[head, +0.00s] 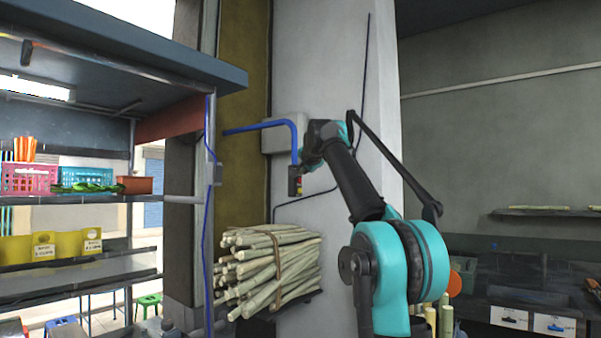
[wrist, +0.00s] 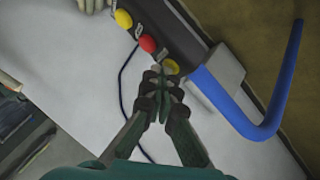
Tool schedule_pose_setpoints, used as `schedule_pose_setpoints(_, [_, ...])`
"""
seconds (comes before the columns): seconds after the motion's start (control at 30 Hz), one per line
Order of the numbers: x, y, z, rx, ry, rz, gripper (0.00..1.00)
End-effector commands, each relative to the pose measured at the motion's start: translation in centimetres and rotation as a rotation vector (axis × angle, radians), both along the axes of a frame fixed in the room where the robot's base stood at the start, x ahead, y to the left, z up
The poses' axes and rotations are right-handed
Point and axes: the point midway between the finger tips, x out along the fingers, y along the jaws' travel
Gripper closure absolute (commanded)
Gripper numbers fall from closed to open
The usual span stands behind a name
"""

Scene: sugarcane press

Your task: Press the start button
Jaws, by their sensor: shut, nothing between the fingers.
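A dark control box (wrist: 172,28) carries a red button (wrist: 147,43) in the middle and a yellow button on each side of it, one (wrist: 124,18) at the upper left and one (wrist: 171,66) at the lower right. The small labels are too blurred to read, so I cannot tell which is the start button. My gripper (wrist: 161,74) is shut and empty, its tips right beside the lower-right yellow button; I cannot tell whether they touch it. In the head view the box (head: 293,181) hangs below the blue pipe, and my arm hides most of the gripper.
A tied sugarcane bundle (head: 268,268) lies below the box. A stall shelf (head: 80,279) with baskets above it stands at the left. A dark counter (head: 530,292) is at the right.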

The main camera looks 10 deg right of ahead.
Motion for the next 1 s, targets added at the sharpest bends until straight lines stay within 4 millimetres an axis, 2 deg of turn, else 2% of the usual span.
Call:
schedule_pose_setpoints(0.37, [0.0, 0.1, 0.0, 0.000, 0.000, 0.000, 1.00])
schedule_pose_setpoints(0.7, [-1.0, -1.1, 0.0, 0.001, 0.000, -0.002, 1.00])
schedule_pose_setpoints(1.0, [-1.2, -1.2, 0.0, 0.000, 0.000, 0.000, 1.00])
